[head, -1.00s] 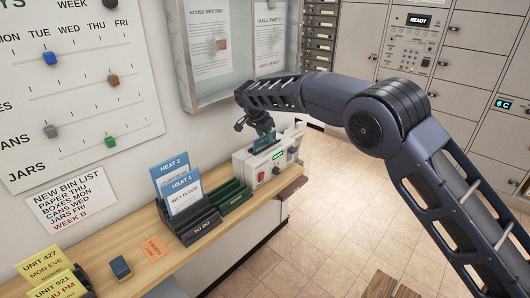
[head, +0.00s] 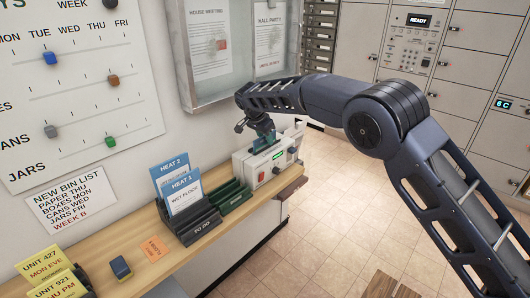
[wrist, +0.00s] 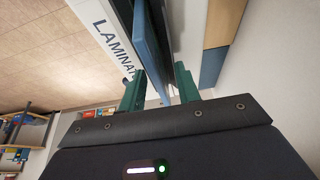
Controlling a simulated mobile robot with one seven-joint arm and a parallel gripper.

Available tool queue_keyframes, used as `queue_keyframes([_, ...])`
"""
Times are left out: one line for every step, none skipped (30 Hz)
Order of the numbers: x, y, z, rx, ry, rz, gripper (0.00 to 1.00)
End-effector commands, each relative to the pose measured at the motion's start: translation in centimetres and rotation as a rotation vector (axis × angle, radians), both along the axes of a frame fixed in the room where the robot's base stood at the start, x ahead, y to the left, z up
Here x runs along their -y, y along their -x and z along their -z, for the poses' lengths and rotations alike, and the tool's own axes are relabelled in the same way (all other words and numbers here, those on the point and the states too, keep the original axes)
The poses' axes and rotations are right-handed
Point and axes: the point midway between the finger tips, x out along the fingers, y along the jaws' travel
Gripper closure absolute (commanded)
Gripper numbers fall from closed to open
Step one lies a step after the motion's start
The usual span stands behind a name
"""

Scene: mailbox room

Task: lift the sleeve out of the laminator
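The laminator (head: 252,170) is a white box with a small green display and dark controls, standing at the far right end of the counter. My gripper (head: 265,141) points down at its top slot. In the wrist view my gripper's two green fingers (wrist: 160,92) stand apart, one on each side of a thin blue sleeve (wrist: 150,48) seen nearly edge-on. Gaps seem to show beside the sleeve, so the fingers look open around it. The sleeve's lower part is hidden in the laminator.
A dark rack (head: 201,222) with HEAT cards and a WET FLOOR card stands left of the laminator, with a green rack (head: 232,192) between. The glass notice case (head: 238,92) hangs on the wall close behind my gripper.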

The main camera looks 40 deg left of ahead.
Motion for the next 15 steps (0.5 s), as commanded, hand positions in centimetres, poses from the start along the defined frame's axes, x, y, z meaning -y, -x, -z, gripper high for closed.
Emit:
queue_keyframes([0.00, 0.00, 0.00, 0.000, 0.000, 0.000, 0.67])
queue_keyframes([0.00, 0.00, 0.00, 0.000, 0.000, 0.000, 0.67])
queue_keyframes([0.00, 0.00, 0.00, 0.000, 0.000, 0.000, 0.67])
queue_keyframes([0.00, 0.00, 0.00, 0.000, 0.000, 0.000, 0.73])
queue_keyframes([0.00, 0.00, 0.00, 0.000, 0.000, 0.000, 0.79])
queue_keyframes([0.00, 0.00, 0.00, 0.000, 0.000, 0.000, 0.87])
queue_keyframes([0.00, 0.00, 0.00, 0.000, 0.000, 0.000, 0.93])
queue_keyframes([0.00, 0.00, 0.00, 0.000, 0.000, 0.000, 0.99])
queue_keyframes([0.00, 0.00, 0.00, 0.000, 0.000, 0.000, 1.00])
queue_keyframes([0.00, 0.00, 0.00, 0.000, 0.000, 0.000, 1.00])
queue_keyframes([0.00, 0.00, 0.00, 0.000, 0.000, 0.000, 1.00])
queue_keyframes([0.00, 0.00, 0.00, 0.000, 0.000, 0.000, 1.00])
queue_keyframes([0.00, -0.01, -0.01, 0.000, 0.000, 0.000, 1.00])
queue_keyframes([0.00, -0.01, -0.01, 0.000, 0.000, 0.000, 1.00])
queue_keyframes([0.00, -0.01, -0.01, 0.000, 0.000, 0.000, 1.00])
